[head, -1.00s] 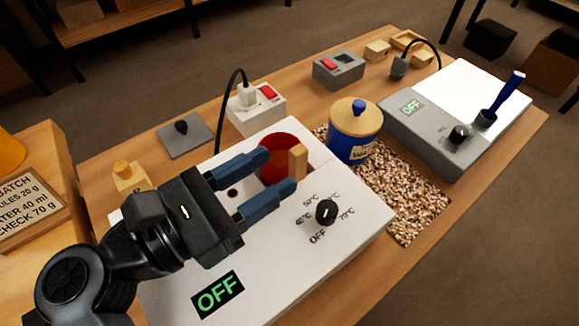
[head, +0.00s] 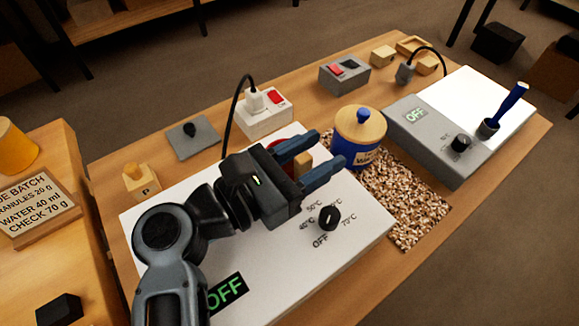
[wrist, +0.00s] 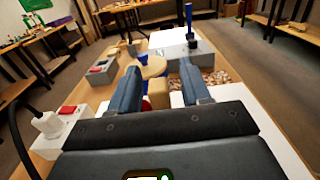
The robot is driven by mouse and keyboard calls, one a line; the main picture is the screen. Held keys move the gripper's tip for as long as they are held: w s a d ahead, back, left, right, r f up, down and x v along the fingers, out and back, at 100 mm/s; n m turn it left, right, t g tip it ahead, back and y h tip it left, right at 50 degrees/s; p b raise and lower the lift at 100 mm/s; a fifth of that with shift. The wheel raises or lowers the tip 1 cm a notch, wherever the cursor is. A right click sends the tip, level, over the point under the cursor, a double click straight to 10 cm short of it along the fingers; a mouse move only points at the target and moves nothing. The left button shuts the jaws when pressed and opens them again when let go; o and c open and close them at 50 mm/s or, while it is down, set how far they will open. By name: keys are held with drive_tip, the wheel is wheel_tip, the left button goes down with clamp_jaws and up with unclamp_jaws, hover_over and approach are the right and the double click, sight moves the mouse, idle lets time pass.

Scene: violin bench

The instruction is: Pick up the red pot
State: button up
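The red pot (head: 276,147) sits in the white heater box (head: 365,222), mostly hidden behind my gripper in the head view. Its upright wooden handle (head: 303,163) shows between my fingers. In the wrist view, a bit of the red pot (wrist: 146,104) and the handle (wrist: 159,94) show low between the fingers. My gripper (head: 329,149) is open, with its two blue fingers apart on either side of the handle. I see a gap on both sides and cannot tell the exact height difference. The heater display reads OFF.
A blue jar (head: 358,138) with a wooden lid stands just beyond my fingertips, by a granule-covered mat (head: 410,205). A grey-white device (head: 450,135) with a blue-handled tool is at the right. A socket box (head: 264,115) with a plug and cable is behind.

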clamp_jaws()
drive_tip(key=shift+r, duration=0.15)
idle(0.5)
